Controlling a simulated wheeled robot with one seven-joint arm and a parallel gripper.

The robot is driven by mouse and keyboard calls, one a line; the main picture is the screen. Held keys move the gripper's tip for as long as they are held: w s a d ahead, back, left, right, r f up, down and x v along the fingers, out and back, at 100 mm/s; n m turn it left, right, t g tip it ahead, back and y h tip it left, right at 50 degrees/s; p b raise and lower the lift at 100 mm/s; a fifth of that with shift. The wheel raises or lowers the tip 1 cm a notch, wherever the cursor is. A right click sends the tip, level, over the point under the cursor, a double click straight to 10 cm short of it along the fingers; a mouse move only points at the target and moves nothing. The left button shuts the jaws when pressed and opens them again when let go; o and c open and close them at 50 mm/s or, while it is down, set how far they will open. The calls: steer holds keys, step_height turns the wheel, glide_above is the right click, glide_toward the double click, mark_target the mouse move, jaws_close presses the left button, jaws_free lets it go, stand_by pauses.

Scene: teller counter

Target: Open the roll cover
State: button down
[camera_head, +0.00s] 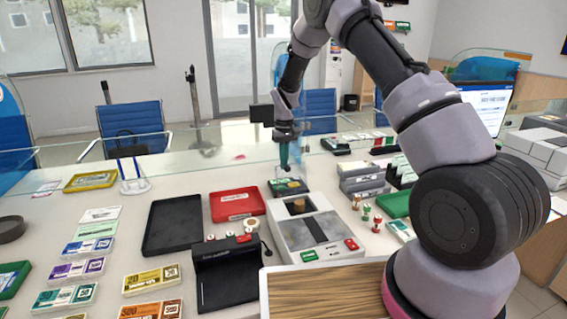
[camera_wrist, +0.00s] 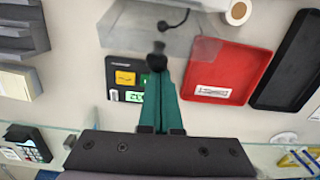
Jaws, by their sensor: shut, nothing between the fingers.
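A light grey machine (camera_head: 318,232) stands on the counter, with a dark strip across its top and a red button block at its right. A brown round piece (camera_head: 298,206) sits in a dark recess at its far end; I cannot tell for sure which part is the roll cover. In the wrist view the machine's grey body (camera_wrist: 150,32) is at the top, partly blurred. My gripper (camera_head: 284,165) is beyond the machine's far end, pointing down, above a small black and green device (camera_head: 288,187). Its teal fingers (camera_wrist: 157,75) are together and empty.
A red tray (camera_head: 238,204) and a black tray (camera_head: 173,225) lie left of the machine. A black terminal (camera_head: 227,274) stands in front-left. Small stamps (camera_head: 366,212) and grey stacked trays (camera_head: 362,178) are to the right. A glass screen (camera_head: 200,155) crosses behind.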

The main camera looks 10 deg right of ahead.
steer(key=s+r, duration=0.3)
steer(key=shift+s+d, duration=0.3)
steer(key=shift+d, duration=0.1)
steer(key=shift+w+f, duration=0.1)
